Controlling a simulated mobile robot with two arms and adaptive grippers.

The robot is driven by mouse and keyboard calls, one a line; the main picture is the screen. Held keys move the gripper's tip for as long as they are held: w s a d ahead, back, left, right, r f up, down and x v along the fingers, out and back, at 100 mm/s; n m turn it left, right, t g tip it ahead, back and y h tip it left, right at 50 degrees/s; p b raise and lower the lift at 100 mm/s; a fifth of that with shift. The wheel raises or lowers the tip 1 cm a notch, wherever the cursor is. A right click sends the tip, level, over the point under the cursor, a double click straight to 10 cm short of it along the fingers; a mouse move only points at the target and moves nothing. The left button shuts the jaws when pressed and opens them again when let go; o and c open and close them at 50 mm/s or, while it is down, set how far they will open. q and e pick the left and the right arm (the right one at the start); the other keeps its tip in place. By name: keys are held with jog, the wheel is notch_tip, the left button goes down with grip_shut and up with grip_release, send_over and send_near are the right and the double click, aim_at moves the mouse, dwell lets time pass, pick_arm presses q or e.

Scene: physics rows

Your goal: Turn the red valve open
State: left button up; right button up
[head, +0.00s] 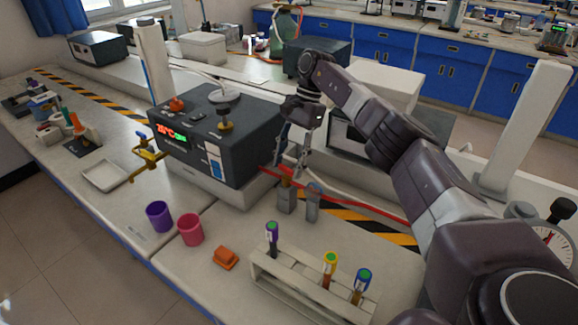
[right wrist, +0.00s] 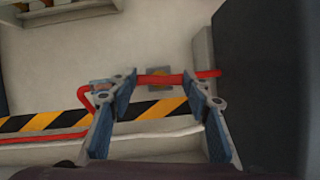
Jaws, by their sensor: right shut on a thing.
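The red valve shows as a red bar (right wrist: 160,81) in the right wrist view, with a small grey and brass body (right wrist: 158,71) behind it. The bar spans the space between the fingertips and sticks out past the right one. My right gripper (head: 298,168) is at the front right of the dark instrument box, above two small grey fittings (head: 286,196). In the head view the gripper largely hides the valve. My left gripper is not in view.
The dark box (head: 227,140) with a red display stands close left of my right gripper. A red hose (head: 375,210) runs beside it over striped tape. A tube rack (head: 300,287), an orange block (head: 225,258), and pink (head: 190,230) and purple (head: 158,216) cups stand in front.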

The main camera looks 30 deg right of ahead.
jog(key=shift+n+g, duration=0.3)
jog(key=shift+n, duration=0.8)
jog(key=o, duration=1.2)
jog(key=shift+c, duration=0.2)
notch_tip(320, 180, up, 10)
